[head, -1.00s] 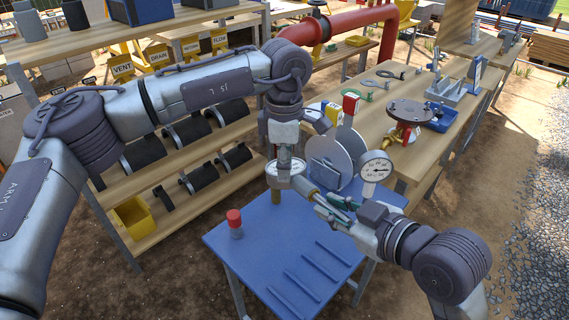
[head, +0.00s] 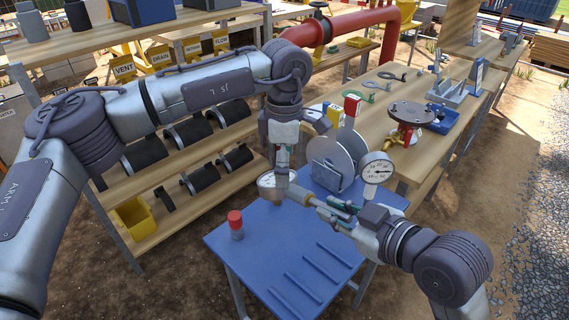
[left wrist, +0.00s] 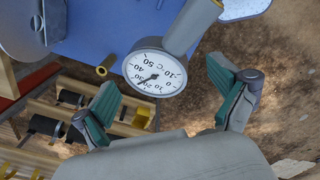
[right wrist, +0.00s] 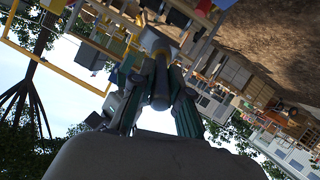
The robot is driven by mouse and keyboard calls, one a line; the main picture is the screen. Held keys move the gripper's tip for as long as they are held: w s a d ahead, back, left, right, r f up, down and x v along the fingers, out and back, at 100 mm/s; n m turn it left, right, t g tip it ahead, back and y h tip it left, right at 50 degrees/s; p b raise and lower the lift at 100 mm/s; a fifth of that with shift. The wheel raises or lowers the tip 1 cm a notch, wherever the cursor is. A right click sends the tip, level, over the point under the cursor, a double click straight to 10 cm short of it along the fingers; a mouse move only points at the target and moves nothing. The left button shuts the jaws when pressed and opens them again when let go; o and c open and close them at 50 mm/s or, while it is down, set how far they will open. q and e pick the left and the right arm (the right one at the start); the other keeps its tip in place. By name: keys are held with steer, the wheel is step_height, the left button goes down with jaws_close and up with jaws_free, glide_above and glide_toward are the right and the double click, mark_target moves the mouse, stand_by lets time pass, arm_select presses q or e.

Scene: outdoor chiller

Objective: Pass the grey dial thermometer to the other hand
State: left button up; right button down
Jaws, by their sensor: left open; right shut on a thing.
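The thermometer's round white dial (head: 267,184), marked in °C, is above the blue table, just below my left gripper (head: 283,182). My right gripper (head: 326,206) is shut on its grey stem, which runs left to the dial. In the left wrist view the dial (left wrist: 155,74) faces the camera, ahead of the open, empty left fingers (left wrist: 165,92). In the right wrist view the grey stem (right wrist: 160,82) sits between the closed fingers. In the head view the left fingers are partly hidden against the dial, and contact cannot be told.
The blue table (head: 285,250) holds a red-capped bottle (head: 236,224) and raised strips. Grey discs (head: 335,160) and another dial gauge (head: 376,170) stand close behind the right gripper. A wooden bench (head: 435,150) with a flange is behind. The table's front is mostly clear.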

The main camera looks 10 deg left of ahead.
arm_select(q)
steer(key=shift+r, duration=0.1)
step_height(320, 180, up, 12)
arm_select(e)
steer(key=shift+a+f, duration=0.1)
steer(key=shift+a, duration=0.1)
arm_select(q)
steer(key=a+f+m, duration=0.9)
steer(key=f+m, duration=0.2)
step_height(320, 180, down, 12)
steer(key=shift+w+d, duration=0.25)
steer(key=shift+d, duration=0.1)
arm_select(e)
steer(key=a+f, duration=0.4)
steer(key=a, duration=0.3)
steer(key=shift+a+f, duration=0.3)
steer(key=shift+a, duration=0.05)
arm_select(q)
steer(key=shift+c, duration=0.2)
